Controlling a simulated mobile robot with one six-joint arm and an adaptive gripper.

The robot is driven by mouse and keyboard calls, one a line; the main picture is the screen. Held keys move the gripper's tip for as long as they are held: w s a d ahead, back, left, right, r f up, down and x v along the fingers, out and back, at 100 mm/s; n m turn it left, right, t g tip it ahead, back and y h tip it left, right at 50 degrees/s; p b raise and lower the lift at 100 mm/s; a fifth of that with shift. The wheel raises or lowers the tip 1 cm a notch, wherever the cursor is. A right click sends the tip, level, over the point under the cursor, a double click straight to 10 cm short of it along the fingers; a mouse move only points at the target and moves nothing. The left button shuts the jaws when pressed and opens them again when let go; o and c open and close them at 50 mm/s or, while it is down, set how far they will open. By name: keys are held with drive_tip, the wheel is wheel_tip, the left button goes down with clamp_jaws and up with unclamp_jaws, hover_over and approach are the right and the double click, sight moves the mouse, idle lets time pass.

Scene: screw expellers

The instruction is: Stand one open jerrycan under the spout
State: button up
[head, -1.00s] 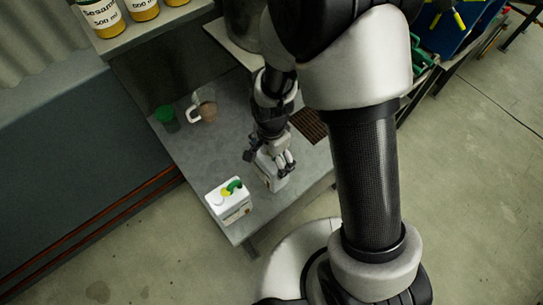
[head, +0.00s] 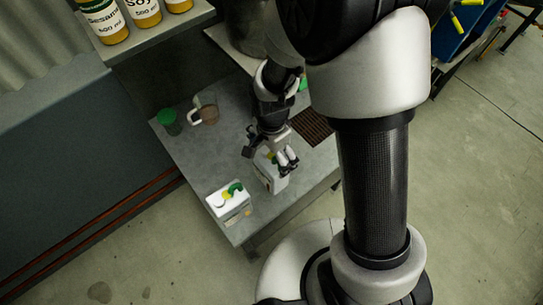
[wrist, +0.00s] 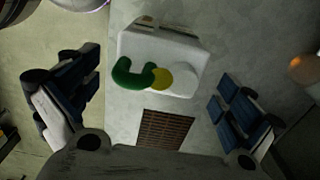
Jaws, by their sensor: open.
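A white jerrycan (head: 271,180) with a green handle and a yellow spot on top stands on the grey bench, partly covered by my gripper (head: 269,155). In the wrist view the same jerrycan (wrist: 160,45) lies between and beyond the fingers of my gripper (wrist: 155,98), which are wide apart and not closed on it. A second white jerrycan (head: 229,207), also with green and yellow on top, stands at the bench's front left corner. I cannot make out the spout; my arm covers much of that area.
A dark grate (head: 313,125) is set in the bench (head: 222,150), right of my gripper. Bottles (head: 104,20) stand on a shelf above.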

drive_tip(key=s+d+r+n+t+p, duration=0.1)
drive_tip(key=s+d+r+n, duration=0.15)
drive_tip(key=r, duration=0.85)
drive_tip(key=s+d+r+n+t+p, duration=0.1)
drive_tip(key=d+r+n+p, duration=0.2)
drive_tip(key=r, duration=0.8)
drive_tip(key=s+d+r+n+t+b, duration=0.1)
drive_tip(key=s+d+r+n, duration=0.4)
drive_tip(key=s, duration=0.5)
drive_tip(key=shift+d+r+n+t, duration=0.2)
drive_tip(key=shift+r+n+t, duration=0.15)
drive_tip(key=shift+r+t, duration=0.75)
drive_tip(key=shift+r+g, duration=0.25)
drive_tip(key=shift+g, duration=0.05)
